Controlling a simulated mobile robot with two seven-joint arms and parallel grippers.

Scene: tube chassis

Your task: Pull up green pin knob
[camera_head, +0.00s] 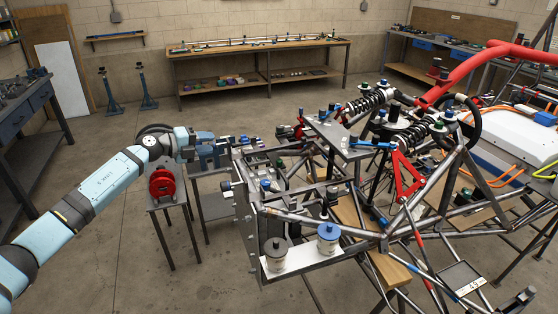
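The tube chassis (300,213) fills the middle and right, made of dark metal tubes on stands. I cannot tell which one is the pin knob. My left arm comes in from the left, and its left gripper (228,146) is at the chassis's left edge, beside small fittings. Its fingertips are too small and cluttered to tell whether they are open or shut. My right gripper is not clearly seen.
A stand with a red reel (163,183) is below my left wrist. Blue and white canisters (328,238) sit on a white shelf at the chassis's front. A workbench (262,55) stands along the back wall. Open floor lies between bench and chassis.

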